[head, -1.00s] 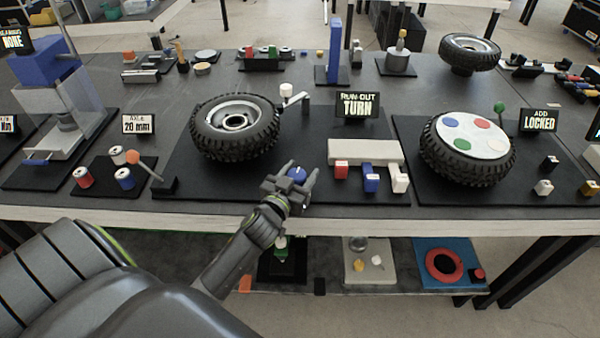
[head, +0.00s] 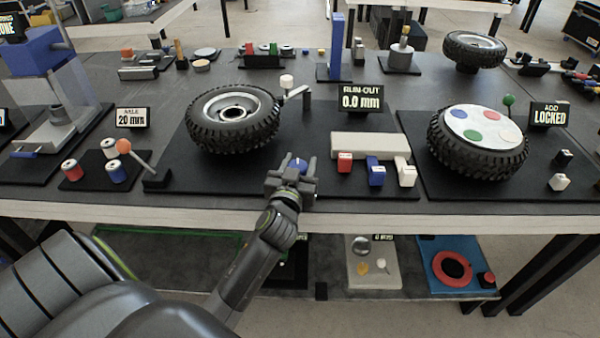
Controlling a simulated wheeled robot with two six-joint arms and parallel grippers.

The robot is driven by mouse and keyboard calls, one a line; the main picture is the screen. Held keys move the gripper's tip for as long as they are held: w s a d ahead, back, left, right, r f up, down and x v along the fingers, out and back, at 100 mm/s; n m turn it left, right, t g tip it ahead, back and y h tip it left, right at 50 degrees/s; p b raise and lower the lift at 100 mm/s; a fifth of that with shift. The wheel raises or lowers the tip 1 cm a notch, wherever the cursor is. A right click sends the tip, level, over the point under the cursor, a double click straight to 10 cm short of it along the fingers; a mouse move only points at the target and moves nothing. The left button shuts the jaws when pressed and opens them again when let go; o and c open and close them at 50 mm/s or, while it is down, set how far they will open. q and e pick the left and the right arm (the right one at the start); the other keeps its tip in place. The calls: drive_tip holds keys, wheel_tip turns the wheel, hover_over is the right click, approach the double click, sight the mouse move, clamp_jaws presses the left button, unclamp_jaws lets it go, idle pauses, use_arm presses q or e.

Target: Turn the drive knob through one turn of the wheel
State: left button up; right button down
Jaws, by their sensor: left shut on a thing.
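The drive knob (head: 297,164) is a small blue knob with a pale mark on top, at the front of the black run-out base. My left gripper (head: 293,170) is shut around it, one finger on each side, and partly hides it. The wheel (head: 234,118) is a black tyre with a silver rim, lying on the same base behind and left of the knob. A white-topped probe (head: 288,84) on an arm stands at the tyre's right edge. The run-out display (head: 360,98) reads "RUN-OUT 0.0 mm". My right gripper is not in view.
A white block (head: 370,146) with red, blue and white pieces in front stands right of the knob. An orange-tipped lever (head: 124,147) stands to the left. A second wheel (head: 477,142) with a coloured disc reads "LOCKED" on its sign.

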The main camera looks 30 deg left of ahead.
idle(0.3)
use_arm(q)
drive_tip(key=o, duration=1)
